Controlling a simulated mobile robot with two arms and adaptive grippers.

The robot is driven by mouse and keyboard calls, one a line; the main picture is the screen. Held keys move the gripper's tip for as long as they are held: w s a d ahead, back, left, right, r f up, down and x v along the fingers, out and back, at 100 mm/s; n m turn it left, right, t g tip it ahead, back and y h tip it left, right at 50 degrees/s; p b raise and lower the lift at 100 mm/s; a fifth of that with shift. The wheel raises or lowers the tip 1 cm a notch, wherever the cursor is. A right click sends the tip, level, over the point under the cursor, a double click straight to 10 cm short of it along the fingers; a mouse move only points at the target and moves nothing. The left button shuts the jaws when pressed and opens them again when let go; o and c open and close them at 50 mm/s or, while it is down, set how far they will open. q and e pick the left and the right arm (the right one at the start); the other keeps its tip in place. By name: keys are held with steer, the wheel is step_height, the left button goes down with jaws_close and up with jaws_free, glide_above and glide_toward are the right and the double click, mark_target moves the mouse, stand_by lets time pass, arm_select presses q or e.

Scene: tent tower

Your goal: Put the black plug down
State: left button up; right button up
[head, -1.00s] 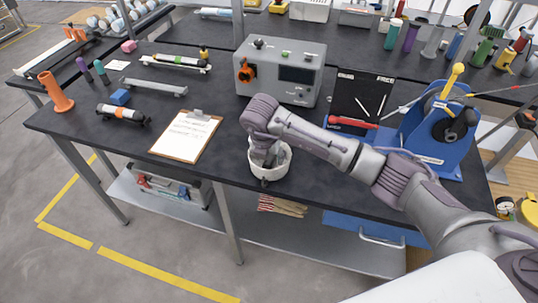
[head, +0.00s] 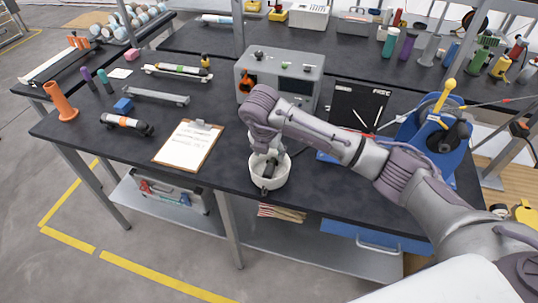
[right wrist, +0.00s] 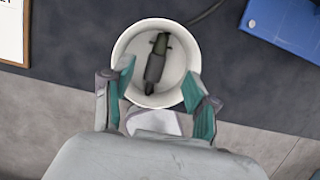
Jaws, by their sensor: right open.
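The black plug (right wrist: 156,60) lies inside a round white container (right wrist: 122,48), on its pale floor. In the head view the white container (head: 284,177) stands near the front edge of the dark workbench, with the dark plug (head: 268,170) partly visible inside. My right gripper (right wrist: 158,74) is open, with its green-padded fingers apart on either side over the container's near rim; the plug lies apart from both fingers. In the head view my right gripper (head: 266,152) points down over the container, partly hidden by its own wrist. My left gripper is not in view.
A clipboard (head: 188,147) lies left of the container. A grey instrument box (head: 300,72) stands behind, and a blue stand (head: 420,135) is at the right, beside my right arm. A black board (head: 355,105) stands behind the arm. The bench front between clipboard and container is narrow.

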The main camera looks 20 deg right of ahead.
steer(key=shift+r, duration=0.5)
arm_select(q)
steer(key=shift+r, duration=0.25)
arm_select(e)
steer(key=shift+f, duration=0.1)
